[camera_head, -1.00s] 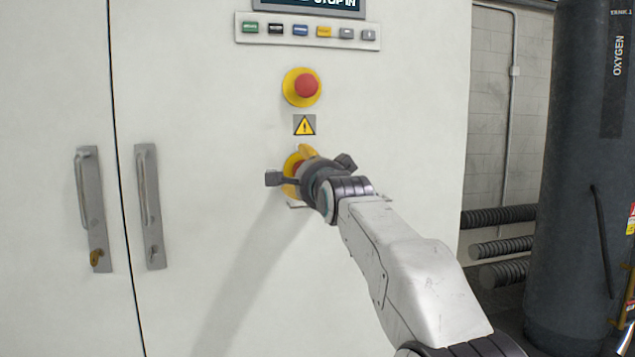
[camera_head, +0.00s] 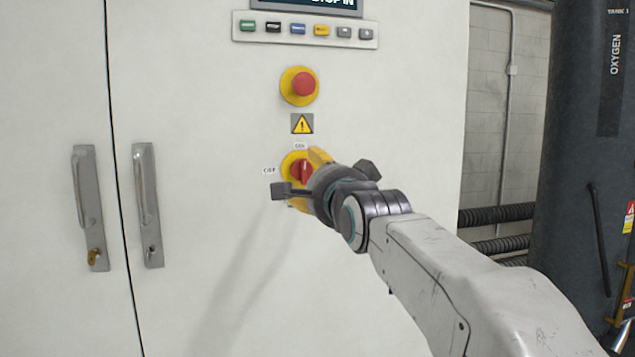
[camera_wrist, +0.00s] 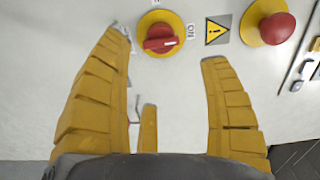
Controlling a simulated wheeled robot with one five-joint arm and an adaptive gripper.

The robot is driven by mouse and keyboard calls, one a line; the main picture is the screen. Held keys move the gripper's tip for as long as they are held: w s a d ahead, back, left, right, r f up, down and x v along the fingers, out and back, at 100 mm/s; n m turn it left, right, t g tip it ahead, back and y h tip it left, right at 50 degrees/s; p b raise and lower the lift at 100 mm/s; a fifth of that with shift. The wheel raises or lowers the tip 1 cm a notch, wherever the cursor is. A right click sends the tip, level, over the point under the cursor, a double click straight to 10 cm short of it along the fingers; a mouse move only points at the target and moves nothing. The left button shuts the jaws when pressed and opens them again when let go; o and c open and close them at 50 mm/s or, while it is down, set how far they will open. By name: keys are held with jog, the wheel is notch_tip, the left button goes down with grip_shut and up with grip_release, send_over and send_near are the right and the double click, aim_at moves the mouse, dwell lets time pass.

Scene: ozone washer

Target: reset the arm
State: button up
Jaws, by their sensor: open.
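My gripper (camera_head: 300,180) is in front of the white cabinet (camera_head: 220,90), just below and beside the red rotary switch (camera_head: 305,171) on its yellow plate. In the wrist view my gripper (camera_wrist: 165,45) has its yellow fingers spread wide and nothing between them. The red switch (camera_wrist: 160,40) shows beyond the fingertips, with its handle roughly level in that view. The fingers look clear of the switch. In the head view the gripper hides the lower part of the switch plate.
A red emergency stop button (camera_head: 304,85) and a yellow warning sign (camera_head: 302,124) are above the switch. A row of small buttons (camera_head: 306,30) is higher up. Two door handles (camera_head: 148,205) are at left. A dark oxygen tank (camera_head: 580,150) stands at right.

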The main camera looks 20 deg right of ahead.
dwell(0.3)
jog(key=s+f+n+g+p, duration=0.4)
jog(key=s+p, duration=0.4)
jog(key=s, duration=0.3)
jog(key=s+f+n+g+p, duration=0.5)
jog(key=s+n+p, duration=0.2)
jog(key=s+p, duration=0.2)
jog(key=s+f+n+g+p, duration=0.4)
jog(key=s+p, duration=0.4)
jog(key=s, duration=0.5)
jog(key=shift+s+f+n+g, duration=0.15)
jog(key=shift+n+g, duration=0.65)
jog(key=shift+c, duration=0.2)
